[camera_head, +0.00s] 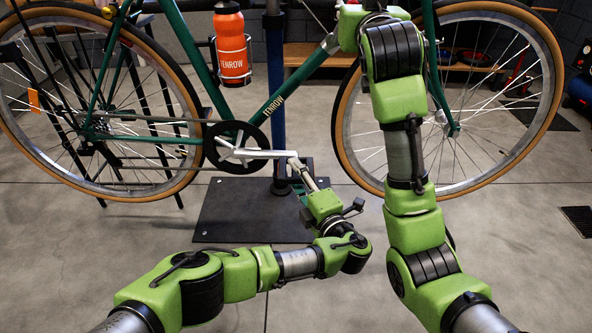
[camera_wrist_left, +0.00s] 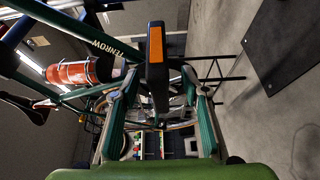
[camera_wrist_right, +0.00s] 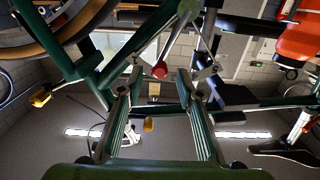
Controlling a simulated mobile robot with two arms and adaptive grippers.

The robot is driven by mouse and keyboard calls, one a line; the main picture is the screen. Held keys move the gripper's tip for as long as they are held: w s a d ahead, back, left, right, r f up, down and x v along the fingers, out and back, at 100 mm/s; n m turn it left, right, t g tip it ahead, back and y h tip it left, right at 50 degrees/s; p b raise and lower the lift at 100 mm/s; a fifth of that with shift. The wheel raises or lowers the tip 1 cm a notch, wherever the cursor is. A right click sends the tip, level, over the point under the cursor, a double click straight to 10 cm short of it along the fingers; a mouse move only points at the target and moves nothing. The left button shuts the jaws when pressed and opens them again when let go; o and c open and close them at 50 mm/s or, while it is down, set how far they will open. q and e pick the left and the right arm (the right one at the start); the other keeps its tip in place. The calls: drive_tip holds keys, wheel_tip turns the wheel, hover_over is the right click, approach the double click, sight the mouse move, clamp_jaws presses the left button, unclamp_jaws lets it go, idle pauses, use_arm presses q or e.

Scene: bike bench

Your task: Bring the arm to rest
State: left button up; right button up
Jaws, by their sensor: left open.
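My left arm reaches in from the left in the head view, with its gripper (camera_head: 300,172) low beside the end of the bike's silver crank arm (camera_head: 262,154). In the left wrist view the left fingers (camera_wrist_left: 160,85) are apart. A black pedal with an orange reflector (camera_wrist_left: 155,48) shows in line with the gap between them; I cannot tell whether they touch it. My right arm rises in front of the bike, and its gripper is not clear in the head view. In the right wrist view the right fingers (camera_wrist_right: 160,82) are apart, with nothing held.
The green bike (camera_head: 180,40) spans the view, its wheels at left and right. An orange bottle (camera_head: 231,48) sits on its frame. A blue stand post (camera_head: 275,90) rises from a dark base plate (camera_head: 225,210). Open floor (camera_head: 80,250) lies at front left.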

use_arm(q)
drive_tip(key=shift+w+a, duration=0.1)
drive_tip(key=shift+w, duration=0.2)
drive_tip(key=shift+c, duration=0.4)
clamp_jaws()
